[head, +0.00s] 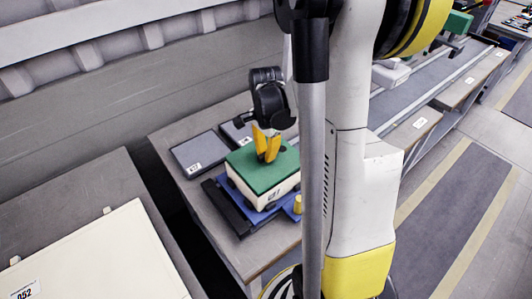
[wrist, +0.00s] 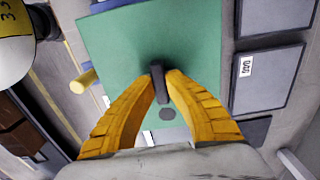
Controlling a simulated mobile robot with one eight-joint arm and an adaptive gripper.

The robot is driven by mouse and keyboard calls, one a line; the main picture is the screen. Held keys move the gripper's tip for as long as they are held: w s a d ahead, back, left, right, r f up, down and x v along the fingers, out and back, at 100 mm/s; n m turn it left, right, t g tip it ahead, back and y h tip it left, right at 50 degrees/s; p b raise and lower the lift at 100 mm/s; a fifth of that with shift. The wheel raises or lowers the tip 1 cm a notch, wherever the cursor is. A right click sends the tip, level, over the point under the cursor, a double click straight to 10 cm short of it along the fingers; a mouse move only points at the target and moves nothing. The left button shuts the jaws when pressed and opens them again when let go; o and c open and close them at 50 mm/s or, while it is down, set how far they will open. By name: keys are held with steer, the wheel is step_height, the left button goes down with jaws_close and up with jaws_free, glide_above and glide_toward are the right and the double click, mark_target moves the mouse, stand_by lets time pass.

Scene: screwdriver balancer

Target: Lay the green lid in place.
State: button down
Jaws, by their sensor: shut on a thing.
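The green lid (head: 262,168) lies flat on top of a white box (head: 276,190) on a blue base. In the wrist view the lid (wrist: 110,45) fills the middle, with a dark upright handle (wrist: 159,84) at its centre. My gripper (head: 266,158) has yellow fingers and is above the lid. In the wrist view my gripper (wrist: 161,73) is shut on the lid's handle, with the fingertips on either side of it. Whether the lid sits fully on the box on all sides cannot be told, as the arm hides part of its right side.
The blue base (head: 248,204) stands on a grey table (head: 245,255). A yellow knob (head: 297,204) stands beside the box. Dark grey panels (head: 199,152) lie behind it at the left. A pale box top (head: 100,258) is at the lower left, across a dark gap.

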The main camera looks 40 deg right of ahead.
steer(key=shift+f+b, duration=0.35)
steer(key=shift+f, duration=0.05)
stand_by(0.9)
stand_by(0.4)
steer(key=c, duration=1.5)
jaws_free()
steer(key=shift+o, duration=0.2)
step_height(320, 180, up, 12)
